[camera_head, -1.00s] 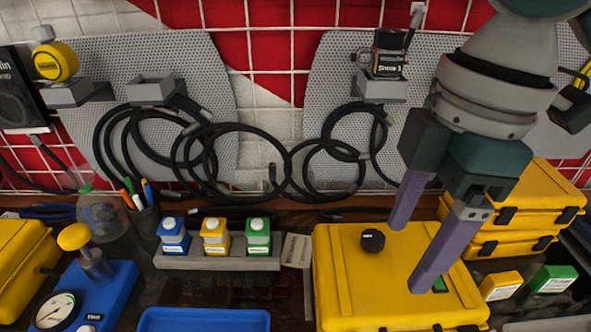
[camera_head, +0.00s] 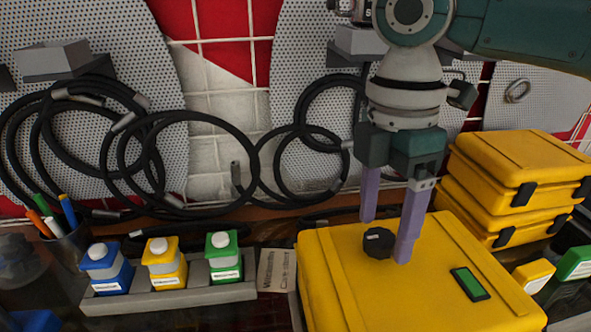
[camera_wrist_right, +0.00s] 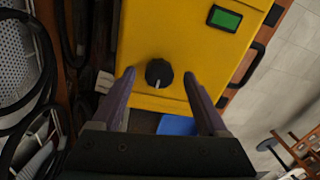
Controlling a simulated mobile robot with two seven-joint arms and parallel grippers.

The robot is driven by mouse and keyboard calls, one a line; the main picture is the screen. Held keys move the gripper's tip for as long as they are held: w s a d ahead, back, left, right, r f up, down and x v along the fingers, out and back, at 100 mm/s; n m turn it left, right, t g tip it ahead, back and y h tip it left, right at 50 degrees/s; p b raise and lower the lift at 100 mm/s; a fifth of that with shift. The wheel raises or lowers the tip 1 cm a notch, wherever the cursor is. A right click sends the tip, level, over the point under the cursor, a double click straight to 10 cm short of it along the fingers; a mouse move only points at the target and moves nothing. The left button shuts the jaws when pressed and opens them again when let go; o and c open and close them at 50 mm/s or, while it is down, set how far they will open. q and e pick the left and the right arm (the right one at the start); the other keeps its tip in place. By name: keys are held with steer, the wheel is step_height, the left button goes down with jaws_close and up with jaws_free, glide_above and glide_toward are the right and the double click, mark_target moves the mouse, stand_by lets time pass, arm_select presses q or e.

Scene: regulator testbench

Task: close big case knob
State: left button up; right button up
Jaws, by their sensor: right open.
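The big yellow case (camera_head: 345,290) lies with its lid face up at the lower right of the head view. Its black knob (camera_head: 378,242) stands on the lid, and a small green screen (camera_head: 469,283) sits to its right. My right gripper (camera_head: 385,240) is open above the lid, its purple fingers on either side of the knob in the picture. In the right wrist view the knob (camera_wrist_right: 159,73) with a pale pointer line lies between the open fingers (camera_wrist_right: 160,85), apart from both. My left gripper is not in view.
Stacked yellow cases (camera_head: 515,165) stand at the right. A grey holder (camera_head: 170,302) carries blue, yellow and green bottles left of the big case. Black cables (camera_head: 190,165) hang on the wall behind. A small card box (camera_head: 277,270) is beside the case.

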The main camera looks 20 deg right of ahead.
steer(key=shift+f, duration=0.65)
jaws_close()
